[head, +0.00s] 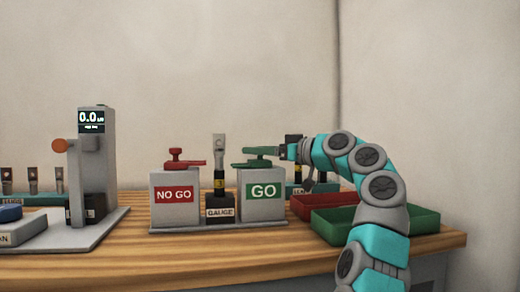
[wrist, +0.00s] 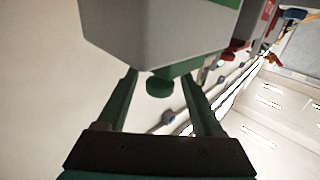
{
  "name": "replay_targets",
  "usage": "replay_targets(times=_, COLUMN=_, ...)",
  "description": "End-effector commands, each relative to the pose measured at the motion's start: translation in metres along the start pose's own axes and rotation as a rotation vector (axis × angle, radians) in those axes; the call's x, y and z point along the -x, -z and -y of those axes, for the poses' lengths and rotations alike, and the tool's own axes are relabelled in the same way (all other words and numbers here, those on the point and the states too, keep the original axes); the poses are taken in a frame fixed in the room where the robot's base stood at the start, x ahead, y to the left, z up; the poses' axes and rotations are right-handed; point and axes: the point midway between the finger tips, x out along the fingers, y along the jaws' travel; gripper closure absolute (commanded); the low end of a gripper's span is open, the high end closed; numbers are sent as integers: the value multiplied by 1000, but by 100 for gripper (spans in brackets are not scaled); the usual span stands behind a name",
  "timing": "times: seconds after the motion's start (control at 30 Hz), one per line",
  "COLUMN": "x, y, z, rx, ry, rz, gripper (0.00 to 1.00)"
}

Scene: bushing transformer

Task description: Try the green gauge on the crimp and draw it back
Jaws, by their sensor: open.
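The green gauge (head: 258,163) rests on top of the grey GO block (head: 263,211). Its green knob (wrist: 159,86) shows in the wrist view. My gripper (head: 279,149) reaches in from the right at the height of the knob. In the wrist view my gripper (wrist: 160,77) is open, with one green finger on each side of the knob; I cannot tell whether they touch it. The crimp is on a lug (head: 219,152) standing upright in the GAUGE holder (head: 220,208), left of the GO block. Black and yellow bands show below the lug.
A red gauge (head: 178,161) sits on the NO GO block (head: 174,216). A tester with a 0.0 display (head: 91,120) and several upright lugs (head: 32,180) are at the left. A red tray (head: 305,212) and a green tray (head: 425,221) lie at the right, partly behind my arm.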

Motion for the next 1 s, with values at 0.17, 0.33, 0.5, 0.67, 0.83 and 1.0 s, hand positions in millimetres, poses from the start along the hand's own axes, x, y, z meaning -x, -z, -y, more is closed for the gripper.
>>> replay_targets(times=0.17, x=1, y=0, z=0, rx=0, ry=0, rz=0, gripper=34)
replay_targets(times=0.33, x=1, y=0, z=0, rx=0, ry=0, rz=0, gripper=53)
replay_targets(times=0.5, x=1, y=0, z=0, rx=0, ry=0, rz=0, gripper=73)
replay_targets(times=0.67, x=1, y=0, z=0, rx=0, ry=0, rz=0, gripper=91)
replay_targets(times=0.83, x=1, y=0, z=0, rx=0, ry=0, rz=0, gripper=100)
replay_targets(times=1.0, x=1, y=0, z=0, rx=0, ry=0, rz=0, gripper=100)
